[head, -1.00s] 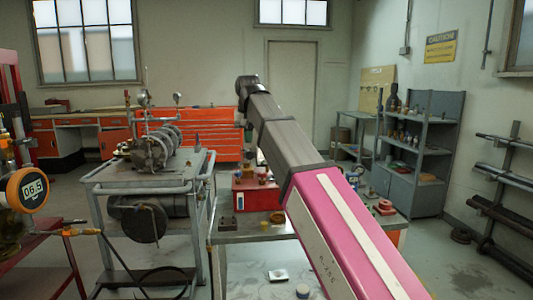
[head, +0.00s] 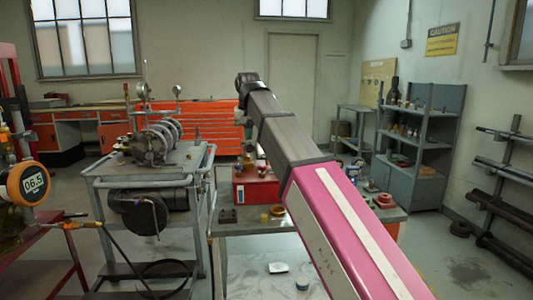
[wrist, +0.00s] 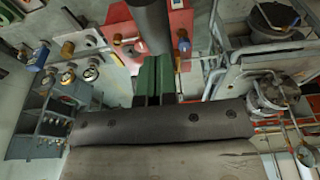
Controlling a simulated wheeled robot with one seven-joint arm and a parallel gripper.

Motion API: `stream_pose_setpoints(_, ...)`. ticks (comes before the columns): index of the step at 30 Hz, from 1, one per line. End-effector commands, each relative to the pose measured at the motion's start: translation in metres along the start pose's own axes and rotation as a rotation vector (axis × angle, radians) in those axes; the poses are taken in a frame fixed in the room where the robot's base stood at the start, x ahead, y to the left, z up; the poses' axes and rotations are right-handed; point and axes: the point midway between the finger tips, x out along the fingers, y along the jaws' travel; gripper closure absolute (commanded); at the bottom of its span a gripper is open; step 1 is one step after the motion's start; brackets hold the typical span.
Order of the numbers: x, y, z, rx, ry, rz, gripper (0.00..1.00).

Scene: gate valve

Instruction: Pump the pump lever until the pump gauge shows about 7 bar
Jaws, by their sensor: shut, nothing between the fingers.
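An orange round gauge (head: 28,184) with a digital display reads 06.5 at the left edge of the head view. A thick dark bar (wrist: 151,22), perhaps the pump lever, comes down from the top of the wrist view over a red box. My gripper (wrist: 154,72) has green fingers, shut together and empty, pointing up in the wrist view. Their tips are by the lower end of the dark bar; I cannot tell whether they touch it.
The red box (head: 257,192) stands on a grey bench (head: 235,258) with small parts. A grey cart (head: 120,181) carrying metal machinery stands to its left. Grey shelves (head: 424,150) stand at the back right. A hose runs low from the orange gauge's side toward the cart.

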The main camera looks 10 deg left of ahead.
Motion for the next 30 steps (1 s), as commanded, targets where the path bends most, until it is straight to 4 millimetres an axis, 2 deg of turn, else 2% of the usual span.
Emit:
stream_pose_setpoints(16, 0.033, 0.000, 0.007, 0.000, 0.000, 0.000, 1.00)
stream_pose_setpoints(26, 0.030, 0.000, 0.006, 0.000, 0.001, 0.000, 1.00)
stream_pose_setpoints(30, 0.018, 0.000, 0.002, 0.000, 0.001, 0.000, 1.00)
